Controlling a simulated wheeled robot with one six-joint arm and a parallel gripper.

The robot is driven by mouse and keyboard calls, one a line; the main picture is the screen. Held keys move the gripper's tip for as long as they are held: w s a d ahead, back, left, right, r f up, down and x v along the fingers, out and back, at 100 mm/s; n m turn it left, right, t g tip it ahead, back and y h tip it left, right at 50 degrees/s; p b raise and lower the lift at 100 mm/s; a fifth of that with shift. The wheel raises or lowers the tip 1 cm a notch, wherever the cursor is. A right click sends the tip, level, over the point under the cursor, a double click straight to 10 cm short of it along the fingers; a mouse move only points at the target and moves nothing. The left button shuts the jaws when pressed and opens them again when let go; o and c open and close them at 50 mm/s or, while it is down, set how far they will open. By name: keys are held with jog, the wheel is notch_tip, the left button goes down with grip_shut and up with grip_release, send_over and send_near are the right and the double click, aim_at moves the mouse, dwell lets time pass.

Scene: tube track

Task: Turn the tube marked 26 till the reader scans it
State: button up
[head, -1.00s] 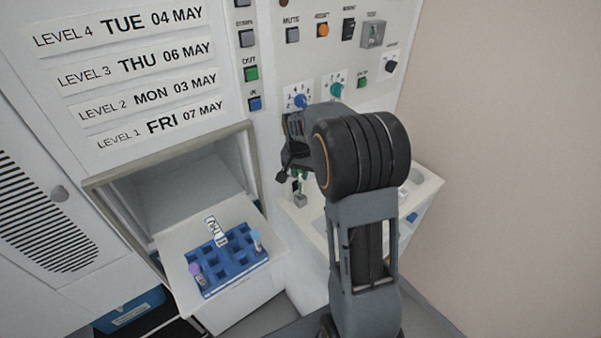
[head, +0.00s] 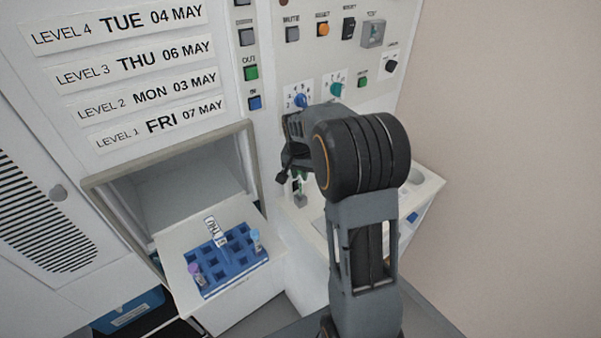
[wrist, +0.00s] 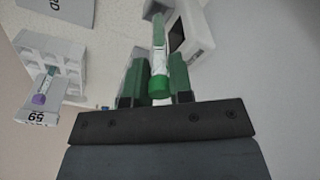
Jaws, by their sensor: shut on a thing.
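In the wrist view my gripper (wrist: 157,78) is shut on a green-capped tube (wrist: 158,58), between two green finger pads. The cap faces the camera and the tube points away, with a pale label on its side. I cannot read its number. The reader appears to be the white box with a dark window (wrist: 177,36), just right of the tube's far end. I cannot tell whether they touch. In the head view my arm hides most of the gripper.
In the wrist view a white rack (wrist: 62,57) stands at left, with a purple-capped tube (wrist: 42,96) by it. In the head view a blue rack (head: 228,262) with several tubes sits on an open drawer. A panel with knobs and buttons (head: 323,50) rises behind my arm.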

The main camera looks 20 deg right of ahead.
jog(key=shift+f+b, duration=0.45)
jog(key=shift+f, duration=0.1)
dwell(0.4)
jog(key=shift+f, duration=0.25)
jog(key=shift+f, duration=0.1)
dwell(0.4)
jog(key=shift+r+p, duration=0.5)
jog(key=shift+r, duration=0.6)
jog(key=shift+f+b, duration=0.65)
jog(key=shift+f, duration=0.15)
dwell(0.8)
jog(key=shift+f, duration=0.25)
dwell(0.5)
jog(key=shift+r, duration=0.1)
